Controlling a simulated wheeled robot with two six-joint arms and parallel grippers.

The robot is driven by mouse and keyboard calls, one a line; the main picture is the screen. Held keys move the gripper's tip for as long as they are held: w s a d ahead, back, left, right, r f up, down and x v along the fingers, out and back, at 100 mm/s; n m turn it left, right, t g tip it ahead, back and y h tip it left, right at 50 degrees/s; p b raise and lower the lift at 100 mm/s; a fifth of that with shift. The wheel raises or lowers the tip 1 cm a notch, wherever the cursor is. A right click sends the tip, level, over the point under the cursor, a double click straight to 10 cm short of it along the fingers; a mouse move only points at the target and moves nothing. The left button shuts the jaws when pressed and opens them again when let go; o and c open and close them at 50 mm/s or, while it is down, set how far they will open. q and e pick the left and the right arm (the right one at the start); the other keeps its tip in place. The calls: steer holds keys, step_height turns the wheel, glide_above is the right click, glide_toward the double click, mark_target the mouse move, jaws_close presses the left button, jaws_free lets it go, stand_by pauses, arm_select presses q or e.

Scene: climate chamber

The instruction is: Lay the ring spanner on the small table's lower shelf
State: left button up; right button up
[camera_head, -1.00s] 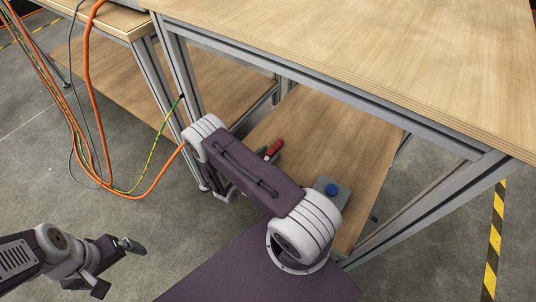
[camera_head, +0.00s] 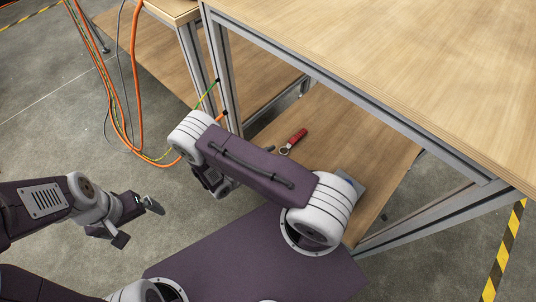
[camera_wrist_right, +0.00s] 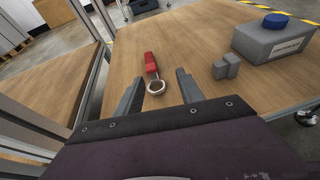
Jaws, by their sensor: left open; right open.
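The ring spanner (camera_head: 293,140), with a red handle and a pale ring end, lies on the small table's wooden lower shelf (camera_head: 335,118). In the right wrist view the spanner (camera_wrist_right: 151,66) points its ring toward me. My right gripper (camera_wrist_right: 159,80) is open, and the ring shows between its two fingers with no grip on it. I cannot tell whether a finger touches it. In the head view this gripper is mostly hidden behind my arm. My left gripper (camera_head: 137,222) is open and empty above the floor at left.
A grey block with a blue cap (camera_wrist_right: 272,40) stands on the shelf, right of the spanner, beside a small grey piece (camera_wrist_right: 226,66). The tabletop (camera_head: 400,60) and metal legs frame the shelf. Orange cables (camera_head: 137,90) hang at left. The shelf left of the spanner is clear.

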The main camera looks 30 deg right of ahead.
steer(key=s+a+r+m+y, duration=0.3)
steer(key=r+m+y, duration=0.4)
steer(key=m, duration=0.3)
steer(key=s+a+r+m+g+y, duration=0.1)
steer(key=s+a+r+m+y, duration=0.2)
steer(key=a+r+m+y, duration=0.3)
step_height(320, 180, up, 3)
steer(key=m+y, duration=0.1)
steer(key=m, duration=0.3)
steer(key=shift+s+r, duration=0.2)
steer(key=shift+a, duration=0.1)
